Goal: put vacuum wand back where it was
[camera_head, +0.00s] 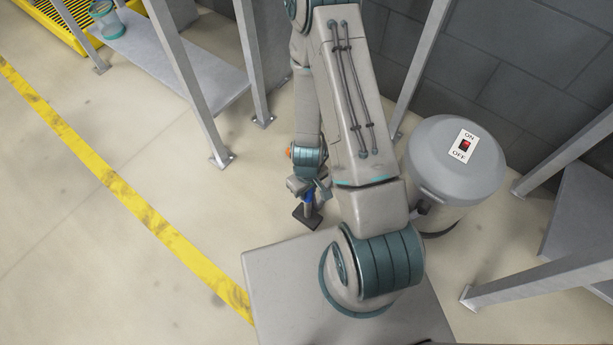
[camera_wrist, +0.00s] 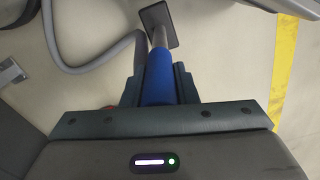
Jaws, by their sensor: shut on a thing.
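The vacuum wand (camera_head: 309,197) has a blue grip, a grey tube and a dark flat floor head. My gripper (camera_head: 309,188) is shut around the blue grip. In the wrist view, the blue grip of the wand (camera_wrist: 160,78) lies between the fingers of my gripper (camera_wrist: 158,88), and the dark head shows beyond it. I cannot tell whether the head touches the floor. A grey hose (camera_wrist: 88,68) curves beside the wand. The grey vacuum canister (camera_head: 438,178) stands to the right of my arm, with a red switch (camera_head: 465,146) marked ON and OFF on its lid. No wand holder is clearly visible.
Grey metal frame legs (camera_head: 190,85) stand at the upper left, with a low shelf (camera_head: 165,55) bearing a clear container (camera_head: 106,20). Another frame (camera_head: 535,278) is at the right. A dark block wall (camera_head: 520,60) is behind. The floor left of the yellow line (camera_head: 130,200) is open.

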